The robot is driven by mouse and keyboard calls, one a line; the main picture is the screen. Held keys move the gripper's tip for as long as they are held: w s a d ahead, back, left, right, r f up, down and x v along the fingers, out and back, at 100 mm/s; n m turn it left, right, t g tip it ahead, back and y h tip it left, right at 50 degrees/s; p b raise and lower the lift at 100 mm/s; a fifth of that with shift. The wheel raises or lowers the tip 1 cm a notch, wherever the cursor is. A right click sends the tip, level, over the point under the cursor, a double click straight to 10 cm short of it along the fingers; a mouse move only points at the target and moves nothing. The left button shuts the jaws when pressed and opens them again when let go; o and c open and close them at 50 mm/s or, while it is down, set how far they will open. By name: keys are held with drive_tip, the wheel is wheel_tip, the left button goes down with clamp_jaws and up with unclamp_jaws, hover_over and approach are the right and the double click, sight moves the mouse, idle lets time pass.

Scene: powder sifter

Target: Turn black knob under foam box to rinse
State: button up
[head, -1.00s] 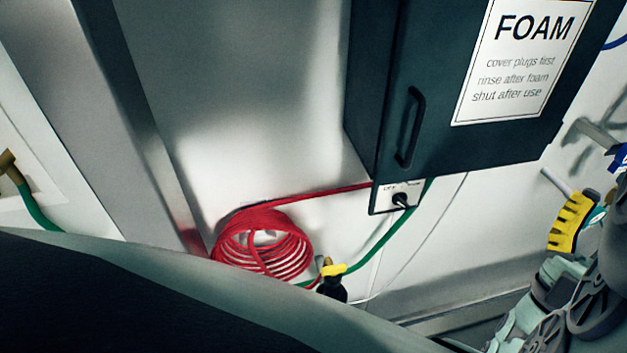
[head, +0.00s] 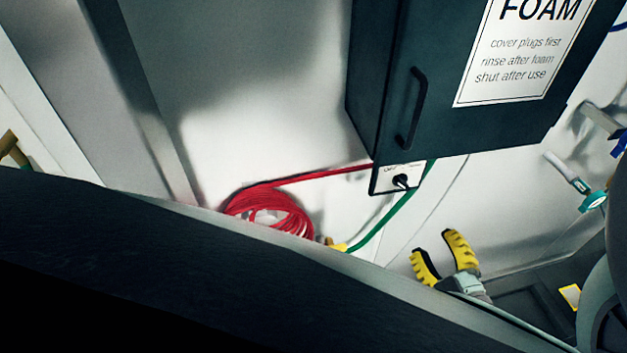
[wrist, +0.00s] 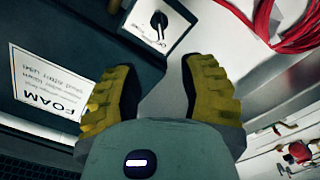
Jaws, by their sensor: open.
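The black knob (head: 401,182) sits on a small white plate (head: 384,181) under the dark foam box (head: 425,110). In the wrist view the knob (wrist: 158,20) shows beyond my fingertips, with small lettering on its plate that is too blurred to read fully. My gripper (head: 442,254), with yellow ribbed fingers, is open and empty, below and to the right of the knob in the head view. In the wrist view my gripper (wrist: 158,75) has its fingers spread either side of the line toward the knob, apart from it.
A red coiled hose (head: 275,210) hangs left of the plate, and a green hose (head: 385,225) runs down from it. The box has a black handle (head: 413,108) and a FOAM sign (head: 520,60). A teal-tipped fitting (head: 590,200) is on the right.

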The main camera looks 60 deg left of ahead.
sight(403, 187)
drive_tip(key=x, duration=1.4)
drive_tip(key=shift+w+a+r, duration=0.1)
drive_tip(key=shift+a, duration=0.25)
drive_tip(key=shift+o, duration=0.4)
clamp_jaws()
drive_tip(key=shift+d, duration=0.1)
